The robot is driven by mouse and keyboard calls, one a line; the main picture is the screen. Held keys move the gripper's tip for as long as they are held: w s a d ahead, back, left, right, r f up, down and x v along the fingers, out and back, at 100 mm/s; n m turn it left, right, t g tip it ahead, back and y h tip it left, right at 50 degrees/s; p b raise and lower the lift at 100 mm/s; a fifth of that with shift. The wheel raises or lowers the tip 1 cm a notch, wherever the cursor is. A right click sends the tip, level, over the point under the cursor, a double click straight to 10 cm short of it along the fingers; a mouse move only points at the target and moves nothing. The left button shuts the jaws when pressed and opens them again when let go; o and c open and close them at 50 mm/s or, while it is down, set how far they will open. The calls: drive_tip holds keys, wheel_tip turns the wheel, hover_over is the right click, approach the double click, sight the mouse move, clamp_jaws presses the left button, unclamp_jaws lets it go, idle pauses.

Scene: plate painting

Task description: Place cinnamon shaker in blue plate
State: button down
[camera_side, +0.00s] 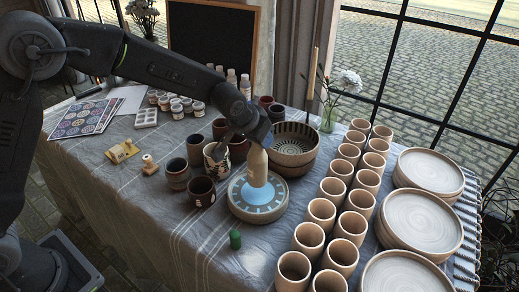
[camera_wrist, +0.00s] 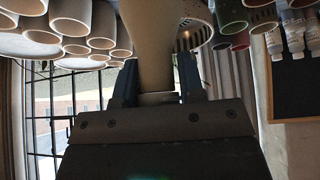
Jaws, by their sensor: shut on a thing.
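The cinnamon shaker (camera_side: 257,168) is a tan, bottle-shaped thing, held roughly upright. My gripper (camera_side: 262,141) is shut on its top end. The blue plate (camera_side: 242,208) is round with a blue painted middle and a dark patterned ring, and it lies on a round stand. The shaker is over the middle of the plate; I cannot tell whether its base touches it. In the wrist view the shaker (camera_wrist: 152,45) is between my gripper's fingers (camera_wrist: 158,85), and the plate is not clearly seen there.
Striped bowls (camera_side: 292,150) stand just behind the plate. Dark cups (camera_side: 201,191) stand to its left. Rows of tan cups (camera_side: 308,238) and stacked plates (camera_side: 428,172) fill the right side. The front left cloth is clear.

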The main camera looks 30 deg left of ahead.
sight(260, 150)
drive_tip(key=shift+f, duration=2.05)
drive_tip(key=c, duration=0.7)
unclamp_jaws()
drive_tip(key=shift+f, duration=0.1)
